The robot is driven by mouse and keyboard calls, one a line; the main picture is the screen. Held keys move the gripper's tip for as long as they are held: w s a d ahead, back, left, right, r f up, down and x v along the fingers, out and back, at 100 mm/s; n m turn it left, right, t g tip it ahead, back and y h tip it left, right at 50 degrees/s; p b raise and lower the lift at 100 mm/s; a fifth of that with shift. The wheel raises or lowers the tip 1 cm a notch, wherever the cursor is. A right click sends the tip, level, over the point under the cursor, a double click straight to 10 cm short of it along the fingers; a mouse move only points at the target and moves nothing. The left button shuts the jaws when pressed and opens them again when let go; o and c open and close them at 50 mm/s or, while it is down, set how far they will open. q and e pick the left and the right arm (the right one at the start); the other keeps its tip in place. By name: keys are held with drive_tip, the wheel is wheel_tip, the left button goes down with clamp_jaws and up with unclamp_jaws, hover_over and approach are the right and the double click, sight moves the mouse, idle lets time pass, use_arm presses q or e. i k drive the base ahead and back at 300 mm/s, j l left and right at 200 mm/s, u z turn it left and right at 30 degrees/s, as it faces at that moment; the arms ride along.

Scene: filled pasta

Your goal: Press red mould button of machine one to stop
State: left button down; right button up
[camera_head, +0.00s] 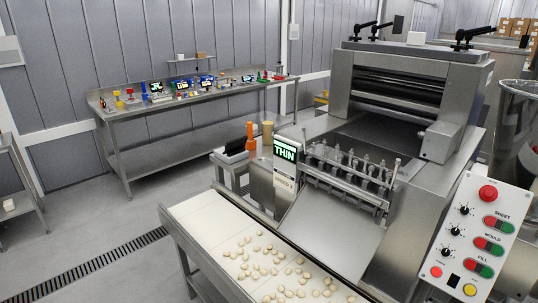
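A white control panel (465,235) is mounted on the right side of the large steel pasta machine (405,95). Its middle row is labelled MOULD and carries a red mould button (481,242) on the left beside a green button (497,249). The SHEET row is above it and the FILL row below, each with a red and a green button. A large red mushroom button (488,194) sits at the panel's top. Nothing covers the panel. A machine number cannot be read with certainty. Neither of my grippers is in view.
A conveyor (215,225) with many small pasta pieces runs along the front. A sign reading THIN (285,151) stands by the rollers. A steel bench (200,99) with coloured items lines the back wall. The floor (95,220) at left is clear.

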sight(480, 242)
drive_tip(key=z, duration=1.3)
